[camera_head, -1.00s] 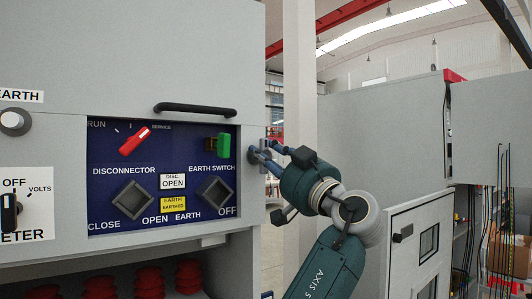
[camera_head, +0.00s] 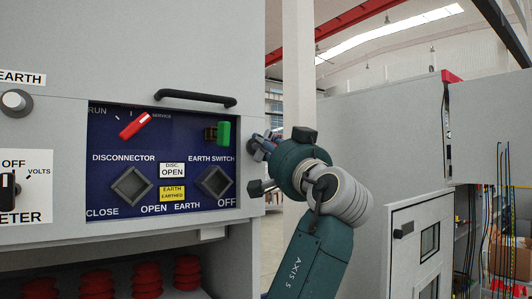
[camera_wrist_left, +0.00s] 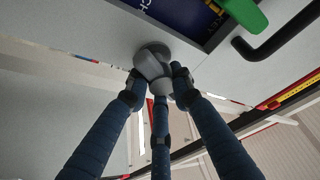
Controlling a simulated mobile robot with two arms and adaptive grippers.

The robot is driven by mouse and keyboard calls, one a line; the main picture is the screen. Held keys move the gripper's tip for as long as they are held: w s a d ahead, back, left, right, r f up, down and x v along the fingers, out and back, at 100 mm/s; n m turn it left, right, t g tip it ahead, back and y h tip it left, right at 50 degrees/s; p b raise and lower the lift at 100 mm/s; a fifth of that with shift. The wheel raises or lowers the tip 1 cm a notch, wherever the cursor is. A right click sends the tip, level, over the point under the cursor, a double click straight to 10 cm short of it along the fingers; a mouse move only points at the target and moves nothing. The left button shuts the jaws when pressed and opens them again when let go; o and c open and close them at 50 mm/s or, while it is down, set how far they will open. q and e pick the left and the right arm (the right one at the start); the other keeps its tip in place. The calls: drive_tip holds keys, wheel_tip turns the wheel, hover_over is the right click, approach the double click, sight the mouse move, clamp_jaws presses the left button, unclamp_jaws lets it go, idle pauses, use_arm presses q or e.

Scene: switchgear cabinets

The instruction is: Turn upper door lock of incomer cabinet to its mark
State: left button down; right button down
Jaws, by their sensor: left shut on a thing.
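The upper door lock of the incomer cabinet shows in the left wrist view as a round grey knob (camera_wrist_left: 154,62) on the grey cabinet face, near the corner of the blue panel. My left gripper (camera_wrist_left: 157,84) has its blue fingers closed around this knob. In the head view my left gripper (camera_head: 258,146) reaches the right edge of the cabinet (camera_head: 244,60), beside the blue panel, and its fingers hide the lock there. I cannot make out the lock's mark in either view. My right gripper is not in view.
The blue panel (camera_head: 183,145) carries a red switch handle (camera_head: 134,126) and a green handle (camera_head: 223,132), close to the gripper. A black bar handle (camera_head: 195,97) juts out above. A white column (camera_head: 299,70) and another cabinet (camera_head: 385,140) stand to the right.

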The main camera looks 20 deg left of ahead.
use_arm(q)
drive_tip(key=m+h, duration=0.1)
drive_tip(key=m, duration=0.2)
drive_tip(key=shift+m+t+h+b, duration=0.3)
drive_tip(key=shift+m+t+h, duration=0.1)
drive_tip(key=m+h, duration=0.1)
drive_tip(key=m, duration=0.2)
drive_tip(key=shift+f, duration=0.1)
drive_tip(key=m+h, duration=0.1)
drive_tip(key=m, duration=0.1)
drive_tip(key=m+g+h, duration=0.1)
drive_tip(key=m, duration=0.2)
drive_tip(key=shift+f+p, duration=0.15)
drive_tip(key=shift+p, duration=0.25)
drive_tip(key=shift+f+m+g+h, duration=0.2)
drive_tip(key=shift+m+g+h, duration=0.15)
drive_tip(key=shift+m, duration=0.85)
drive_tip(key=shift+p, duration=0.3)
drive_tip(key=c, duration=1.8)
unclamp_jaws()
drive_tip(key=shift+o, duration=0.2)
